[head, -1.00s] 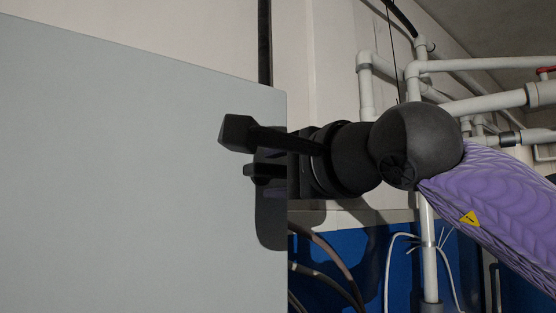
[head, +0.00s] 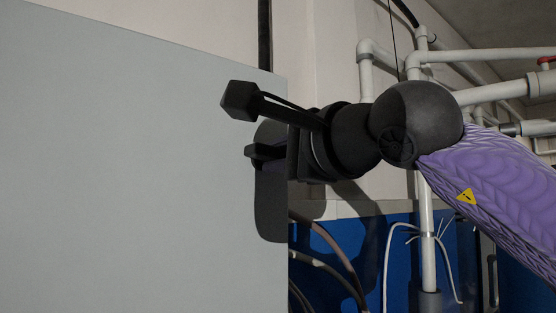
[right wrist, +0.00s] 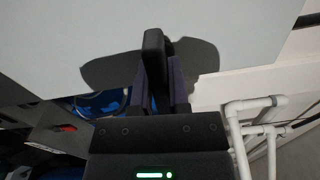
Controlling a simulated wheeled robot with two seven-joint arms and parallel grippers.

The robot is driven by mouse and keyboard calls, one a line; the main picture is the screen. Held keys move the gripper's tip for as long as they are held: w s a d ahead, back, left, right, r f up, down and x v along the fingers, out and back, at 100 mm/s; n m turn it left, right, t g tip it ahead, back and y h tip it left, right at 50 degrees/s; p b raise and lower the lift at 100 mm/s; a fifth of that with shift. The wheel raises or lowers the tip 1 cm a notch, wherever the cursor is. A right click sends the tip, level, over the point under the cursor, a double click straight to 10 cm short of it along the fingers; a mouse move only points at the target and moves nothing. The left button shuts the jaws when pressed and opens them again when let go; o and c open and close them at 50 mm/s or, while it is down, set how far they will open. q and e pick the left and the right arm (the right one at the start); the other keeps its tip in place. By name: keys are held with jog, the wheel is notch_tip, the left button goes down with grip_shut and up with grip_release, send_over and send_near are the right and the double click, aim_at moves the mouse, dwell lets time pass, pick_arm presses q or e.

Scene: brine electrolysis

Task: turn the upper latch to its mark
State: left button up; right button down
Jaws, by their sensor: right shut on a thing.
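The upper latch shows in the right wrist view as a black handle (right wrist: 153,50) standing out from a pale grey panel. My right gripper (right wrist: 162,82) is shut on it, with a dark finger on either side. I cannot make out the latch's mark. My left gripper is not in view.
The grey panel (head: 120,170) fills the left of the head view, with a dark patch, probably shadow, beside the gripper. White pipes (head: 480,56) stand behind my right arm. Loose cables (head: 335,255) hang below, before a blue surface (head: 375,240).

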jog(key=m+b, duration=0.1)
jog(key=m, duration=0.2)
jog(key=shift+f+b, duration=0.15)
jog(key=shift+b, duration=0.25)
jog(key=m+b, duration=0.1)
jog(key=m, duration=0.4)
jog(key=shift+b, duration=0.35)
jog(key=m+b, duration=0.1)
jog(key=m, duration=0.3)
jog(key=shift+m+b, duration=0.65)
jog(key=shift+m, duration=1.85)
jog(key=c, duration=0.6)
grip_release()
